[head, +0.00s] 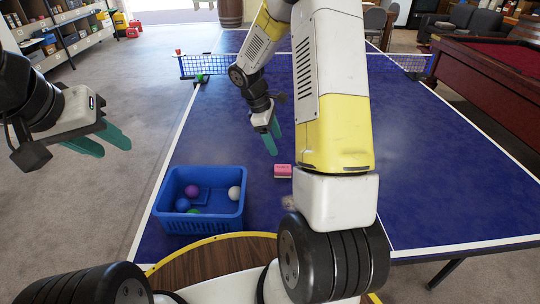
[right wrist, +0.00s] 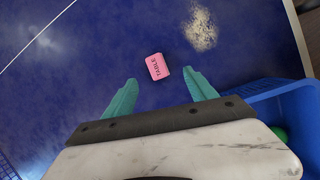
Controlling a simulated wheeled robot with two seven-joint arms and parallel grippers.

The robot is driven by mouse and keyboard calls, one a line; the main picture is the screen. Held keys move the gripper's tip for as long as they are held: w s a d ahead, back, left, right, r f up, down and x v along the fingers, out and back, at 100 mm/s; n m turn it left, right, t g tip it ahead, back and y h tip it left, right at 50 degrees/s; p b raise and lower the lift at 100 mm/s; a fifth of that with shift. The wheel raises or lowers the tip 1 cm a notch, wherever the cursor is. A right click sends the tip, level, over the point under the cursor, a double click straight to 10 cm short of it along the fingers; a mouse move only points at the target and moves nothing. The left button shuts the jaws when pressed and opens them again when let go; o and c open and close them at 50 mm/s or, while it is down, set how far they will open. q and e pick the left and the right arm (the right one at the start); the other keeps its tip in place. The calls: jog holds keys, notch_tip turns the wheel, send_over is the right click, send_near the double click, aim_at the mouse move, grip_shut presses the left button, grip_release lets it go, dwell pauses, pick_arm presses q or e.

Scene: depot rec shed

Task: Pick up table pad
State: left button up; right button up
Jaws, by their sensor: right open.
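The table pad is a small pink block marked "TABLE" (head: 283,171) lying on the blue table tennis table (head: 430,160). In the right wrist view the pad (right wrist: 157,67) lies ahead of and between the fingertips, not touching them. My right gripper (head: 273,142) is open and empty above the table, just behind and left of the pad in the head view. Its two teal fingers (right wrist: 160,85) are spread wide in the wrist view. My left gripper (head: 112,144) is over the floor at the left, with its teal fingers apart and nothing between them.
A blue basket (head: 200,222) with several coloured balls stands at the table's near left. A pale crumbly patch (right wrist: 201,27) lies near the pad. A net (head: 210,64) crosses the table farther back. A red-topped billiard table (head: 490,75) is at the right.

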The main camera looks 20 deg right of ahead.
jog(key=n, duration=0.2)
send_near(283, 167)
notch_tip(283, 167, down, 2)
jog(key=shift+s+d+f+g, duration=0.1)
jog(key=shift+s+f+g, duration=0.1)
jog(key=shift+g, duration=0.1)
jog(key=x, duration=0.7)
jog(key=shift+w+d+f, duration=0.25)
jog(key=shift+d+f, duration=0.1)
jog(key=shift+c, duration=0.4)
grip_shut()
jog(key=shift+h, duration=0.3)
notch_tip(283, 167, up, 10)
jog(key=shift+r, duration=0.1)
